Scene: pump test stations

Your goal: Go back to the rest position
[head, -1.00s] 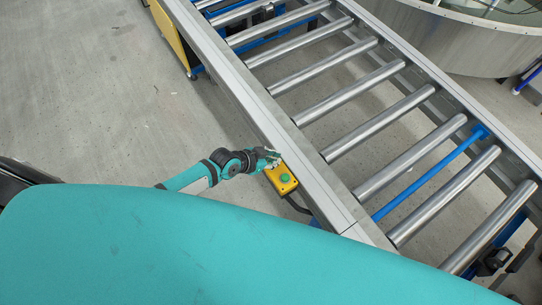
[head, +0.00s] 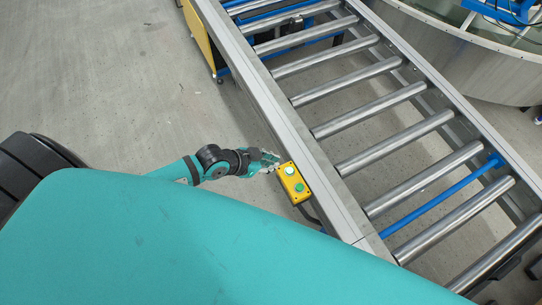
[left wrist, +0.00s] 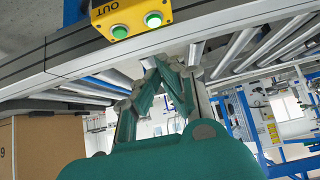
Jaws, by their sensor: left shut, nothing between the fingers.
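My left gripper (head: 268,161) is in the middle of the head view, shut and empty. It is beside the yellow button box (head: 294,184) on the near side rail of the roller conveyor. The box has a green button and a whitish one, and a gap seems to lie between it and the fingers. In the left wrist view the closed fingers (left wrist: 165,75) point toward the underside of the rail, below the box (left wrist: 135,18), whose label reads "OUT". My right gripper is not in view.
The roller conveyor (head: 345,205) runs diagonally across the head view. A large round metal tank (head: 470,60) stands at the upper right. Open grey floor (head: 90,80) lies to the left. A brown box (left wrist: 42,150) shows at the left in the wrist view.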

